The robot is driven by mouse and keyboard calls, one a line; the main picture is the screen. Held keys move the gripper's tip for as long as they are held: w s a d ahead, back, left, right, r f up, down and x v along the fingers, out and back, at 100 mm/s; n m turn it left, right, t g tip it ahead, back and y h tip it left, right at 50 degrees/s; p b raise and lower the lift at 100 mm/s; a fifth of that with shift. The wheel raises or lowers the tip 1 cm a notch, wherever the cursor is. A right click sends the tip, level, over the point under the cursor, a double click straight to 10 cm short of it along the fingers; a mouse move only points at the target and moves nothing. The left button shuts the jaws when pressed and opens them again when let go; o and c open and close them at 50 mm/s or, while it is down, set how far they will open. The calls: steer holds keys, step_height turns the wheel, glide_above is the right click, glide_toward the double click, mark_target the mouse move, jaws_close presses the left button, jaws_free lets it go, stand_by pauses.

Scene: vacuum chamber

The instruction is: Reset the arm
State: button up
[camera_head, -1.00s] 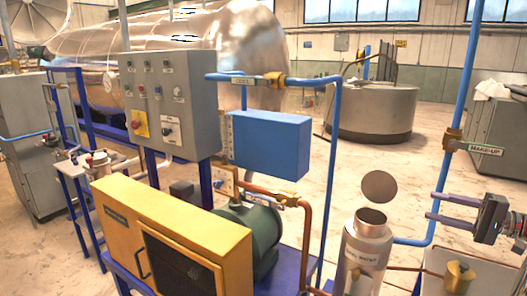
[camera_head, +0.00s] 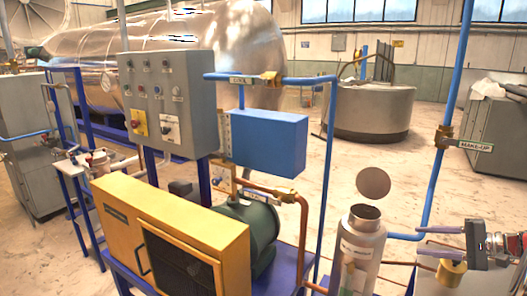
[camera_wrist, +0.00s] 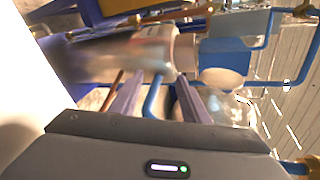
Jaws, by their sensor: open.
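My gripper (camera_head: 420,246) is at the right side of the head view, its two purple-grey fingers pointing left and apart. Nothing is between them. Its dark body stands just right of the metal canister (camera_head: 361,250), with a gap between them. In the wrist view my gripper (camera_wrist: 155,95) shows two spread fingers, with the blurred canister (camera_wrist: 150,52) and a blue pipe beyond them.
A round disc (camera_head: 373,183) shows above the canister's open neck. A brass valve (camera_head: 451,272) is just below my fingers. A blue upright pipe (camera_head: 437,170) with a make-up tag stands behind. The yellow unit (camera_head: 170,235) and grey control panel (camera_head: 170,105) are at left.

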steer(key=s+a+f+n+g+h, duration=0.1)
steer(key=s+a+f+g+h, duration=0.15)
steer(key=s+a, duration=0.4)
steer(key=s+a+f+n+g+h, duration=0.1)
steer(key=s+a+f+g+h, duration=0.2)
steer(key=a, duration=0.7)
steer(key=s+a+r+n+h, duration=0.2)
steer(key=s+a+r+n, duration=0.2)
steer(key=s+a, duration=0.4)
steer(key=s+a+r+n+t+h, duration=0.1)
steer(key=s+a+r+n+h, duration=0.2)
steer(key=s+a, duration=0.5)
steer(key=a+r+n, duration=0.1)
steer(key=a+n, duration=0.1)
steer(key=a, duration=0.3)
steer(key=shift+a+r+n, duration=0.3)
steer(key=shift+r+n, duration=0.1)
steer(key=shift+t, duration=0.25)
steer(key=shift+c, duration=0.3)
steer(key=shift+c, duration=0.7)
steer(key=shift+a, duration=0.1)
steer(key=shift+c, duration=0.4)
